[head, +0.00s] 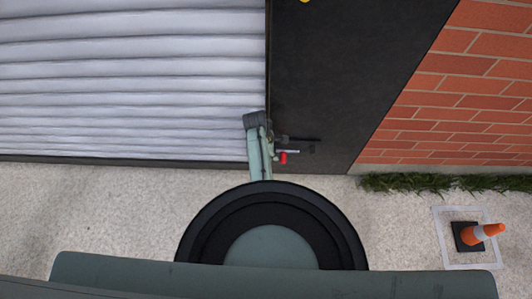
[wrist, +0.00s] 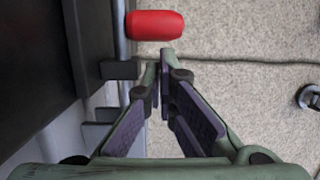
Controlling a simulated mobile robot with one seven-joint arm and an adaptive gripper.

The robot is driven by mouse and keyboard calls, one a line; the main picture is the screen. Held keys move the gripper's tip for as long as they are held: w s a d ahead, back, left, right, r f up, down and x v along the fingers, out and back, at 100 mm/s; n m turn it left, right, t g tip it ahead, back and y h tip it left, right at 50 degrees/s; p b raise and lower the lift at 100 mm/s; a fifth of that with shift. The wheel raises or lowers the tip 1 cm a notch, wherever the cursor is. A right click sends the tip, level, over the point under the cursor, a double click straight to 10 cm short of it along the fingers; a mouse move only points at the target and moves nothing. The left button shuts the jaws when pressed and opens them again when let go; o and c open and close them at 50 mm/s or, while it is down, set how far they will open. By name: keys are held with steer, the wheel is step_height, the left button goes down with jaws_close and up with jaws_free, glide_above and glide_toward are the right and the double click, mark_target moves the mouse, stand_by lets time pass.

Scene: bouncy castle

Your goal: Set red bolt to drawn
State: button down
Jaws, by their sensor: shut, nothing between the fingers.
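The red bolt shows as a red rounded handle (wrist: 155,25) on a grey metal rod at the top of the wrist view. It also shows in the head view as a small red knob (head: 284,158) by the lower part of a dark panel. A dark bracket (wrist: 119,70) sits on the rod below the handle. My gripper (wrist: 160,66) is shut and empty. Its fingertips point toward the handle, with a small gap in the picture between them. In the head view my arm mostly hides the gripper.
The dark panel (head: 325,75) stands between a white ribbed shutter (head: 130,80) and a red brick wall (head: 470,90). Pale paving (head: 100,205) is open in front. A small round metal thing (wrist: 309,97) lies right in the wrist view.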

mark_target(283, 157)
steer(key=shift+d, duration=0.15)
steer(key=d+p, duration=0.2)
steer(key=d, duration=0.6)
steer(key=shift+w, duration=0.1)
steer(key=a+p, duration=0.1)
steer(key=a, duration=0.1)
steer(key=a+r+p, duration=0.1)
steer(key=a, duration=0.1)
steer(key=shift+a+r+p, duration=0.2)
steer(key=shift+p, duration=0.15)
steer(key=b+v, duration=0.1)
steer(key=v, duration=0.8)
steer(key=shift+r, duration=0.15)
